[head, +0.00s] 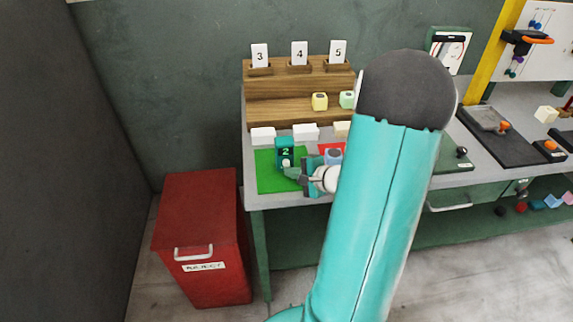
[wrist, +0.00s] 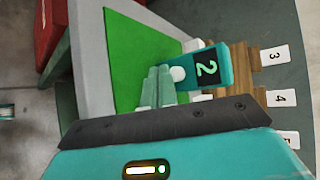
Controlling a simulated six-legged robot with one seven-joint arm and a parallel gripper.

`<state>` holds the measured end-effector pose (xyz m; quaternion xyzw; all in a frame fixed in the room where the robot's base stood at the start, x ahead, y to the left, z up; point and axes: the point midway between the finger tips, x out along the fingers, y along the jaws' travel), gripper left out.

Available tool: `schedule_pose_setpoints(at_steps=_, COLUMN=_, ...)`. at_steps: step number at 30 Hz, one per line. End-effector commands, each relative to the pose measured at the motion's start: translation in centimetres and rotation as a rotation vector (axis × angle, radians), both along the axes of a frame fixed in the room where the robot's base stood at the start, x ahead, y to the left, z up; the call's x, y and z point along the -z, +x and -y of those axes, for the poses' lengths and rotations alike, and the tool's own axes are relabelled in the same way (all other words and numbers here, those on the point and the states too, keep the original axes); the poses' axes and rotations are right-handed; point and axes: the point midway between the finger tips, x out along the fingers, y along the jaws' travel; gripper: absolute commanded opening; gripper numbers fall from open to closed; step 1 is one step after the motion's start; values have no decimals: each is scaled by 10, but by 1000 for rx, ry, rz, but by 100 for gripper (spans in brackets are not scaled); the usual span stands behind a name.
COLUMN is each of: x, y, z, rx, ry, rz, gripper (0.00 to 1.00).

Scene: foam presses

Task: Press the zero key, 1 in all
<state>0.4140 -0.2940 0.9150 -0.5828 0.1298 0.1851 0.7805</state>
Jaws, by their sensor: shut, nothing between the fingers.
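A teal counter (head: 285,146) with a dark display reading 2 stands on the green mat (head: 268,182). It also shows in the wrist view (wrist: 222,70), turned on its side by the camera's angle. A round white key (wrist: 177,74) sits on its front, below the display; I take it for the zero key. My gripper (wrist: 158,72) is shut and empty, its pale green fingertips right beside the white key. In the head view my gripper (head: 290,172) is just in front of the counter. I cannot tell whether the fingertips touch the key.
A wooden stepped rack (head: 262,92) with cards 3, 4 and 5 stands behind, with yellow and green blocks on it. White blocks (head: 263,135) lie before it. A red mat with a bluish block is to the right, partly hidden by my arm. A red reject bin (head: 200,240) stands left.

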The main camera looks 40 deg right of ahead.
Motion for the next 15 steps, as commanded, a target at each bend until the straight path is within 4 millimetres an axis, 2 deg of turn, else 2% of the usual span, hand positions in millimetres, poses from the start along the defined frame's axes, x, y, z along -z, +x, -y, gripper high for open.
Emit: schedule_pose_setpoints(at_steps=15, x=0, y=7, z=4, rx=0, ry=-1, rz=0, gripper=0)
